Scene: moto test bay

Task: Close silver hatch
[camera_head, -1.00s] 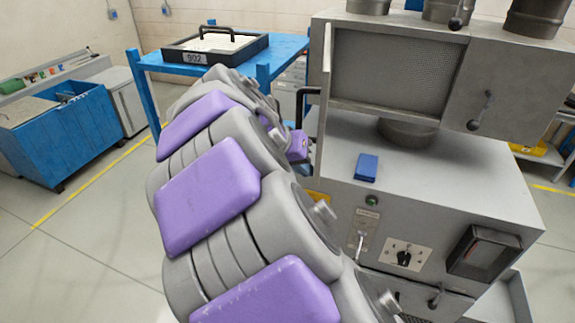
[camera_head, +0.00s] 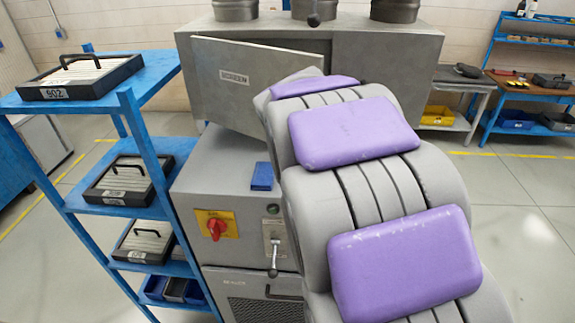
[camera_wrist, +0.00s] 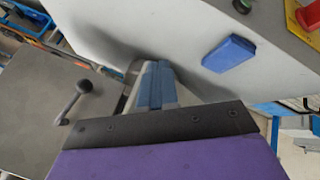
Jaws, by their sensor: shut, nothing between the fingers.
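The silver hatch (camera_head: 240,88) is a flat grey door with a "SCREEN" label on the front of the machine's upper box. In the head view it covers much of the opening and stands at an angle, partly open, with its right part behind my arm. My gripper (camera_wrist: 155,82) shows in the wrist view with its fingers shut and empty, above the machine's light top surface. In the head view my gripper is hidden by my arm. I cannot tell whether it touches the hatch.
A blue box (camera_head: 262,176) lies on the machine's lower ledge; it also shows in the wrist view (camera_wrist: 228,53). A red knob (camera_head: 217,228) is on the front. A blue rack (camera_head: 137,130) with trays stands close at the left. A black lever (camera_wrist: 82,88) sits on a grey panel.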

